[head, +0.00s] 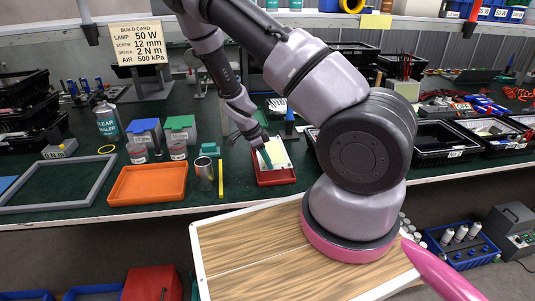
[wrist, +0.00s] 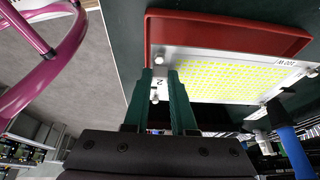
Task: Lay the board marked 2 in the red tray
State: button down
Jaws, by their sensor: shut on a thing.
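The board marked 2 is a pale plate with a yellow dotted field; it shows in the wrist view (wrist: 235,78) and the head view (head: 275,153). A "100 W" label sits at one corner, and the 2 is beside my fingers. My gripper (wrist: 162,78) is shut on the board's near end; in the head view my gripper (head: 265,156) is over the red tray. The red tray (head: 277,181) lies on the green bench, and its rim shows beyond the board in the wrist view (wrist: 225,28). The board overlaps the tray; I cannot tell whether it touches the floor.
A blue-handled tool (head: 289,120) stands behind the tray, close to the board in the wrist view (wrist: 293,150). A yellow bar (head: 221,180), a metal cup (head: 204,173) and an orange tray (head: 148,184) are to the left. Black bins (head: 437,140) are to the right.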

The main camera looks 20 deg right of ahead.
aim_at(265, 168)
jog(key=shift+f, duration=2.7)
jog(key=shift+f, duration=0.25)
jog(key=c, duration=0.7)
grip_release()
jog(key=shift+o, duration=0.2)
